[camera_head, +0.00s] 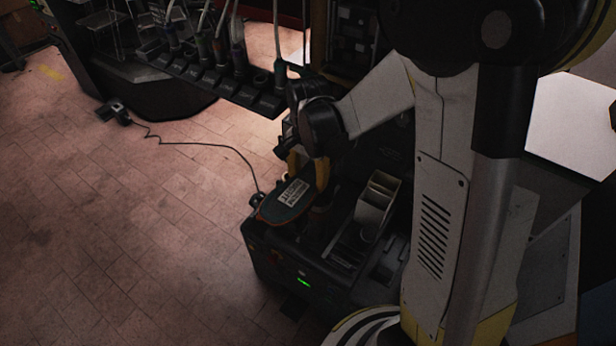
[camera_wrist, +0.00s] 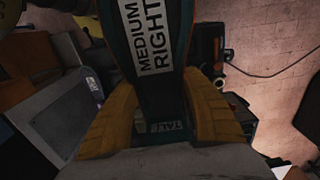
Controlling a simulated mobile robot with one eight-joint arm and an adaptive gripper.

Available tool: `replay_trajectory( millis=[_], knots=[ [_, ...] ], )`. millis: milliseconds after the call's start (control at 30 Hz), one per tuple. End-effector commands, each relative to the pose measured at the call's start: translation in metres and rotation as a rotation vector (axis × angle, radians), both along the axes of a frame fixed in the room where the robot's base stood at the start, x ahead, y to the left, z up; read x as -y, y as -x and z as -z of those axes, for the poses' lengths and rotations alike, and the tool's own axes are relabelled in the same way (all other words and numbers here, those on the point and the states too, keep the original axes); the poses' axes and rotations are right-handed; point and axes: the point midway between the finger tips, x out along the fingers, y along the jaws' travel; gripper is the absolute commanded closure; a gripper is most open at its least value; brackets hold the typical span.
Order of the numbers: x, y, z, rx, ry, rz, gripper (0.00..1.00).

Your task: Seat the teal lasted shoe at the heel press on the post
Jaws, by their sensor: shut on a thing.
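The teal lasted shoe (camera_head: 270,213) is dark with a teal edge and carries a white label. In the wrist view its sole (camera_wrist: 154,82) faces the camera, and the label reads "MEDIUM RIGHT". My gripper (camera_head: 307,168) is shut on the shoe, with yellow fingers on both sides of its narrower part; they also show in the wrist view (camera_wrist: 158,85). The shoe is over the left part of the dark heel press (camera_head: 285,264), which has a small green light on its front. The post is not clearly visible, and I cannot tell whether the shoe touches it.
A pale divided bin (camera_head: 376,203) stands on the machine just right of the shoe. A rack of dark holders with hanging tools (camera_head: 205,75) is behind. A black cable (camera_head: 200,143) runs across the floor to a small device (camera_head: 113,111). The tiled floor at left is mostly clear.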

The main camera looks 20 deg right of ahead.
Motion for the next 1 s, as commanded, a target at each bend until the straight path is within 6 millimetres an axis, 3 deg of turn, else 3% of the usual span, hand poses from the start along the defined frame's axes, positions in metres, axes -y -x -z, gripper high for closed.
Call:
replay_trajectory(
  millis=[1000],
  knots=[
    [-0.0001,-0.0001,0.0057,0.000,0.000,0.000,0.88]
  ],
)
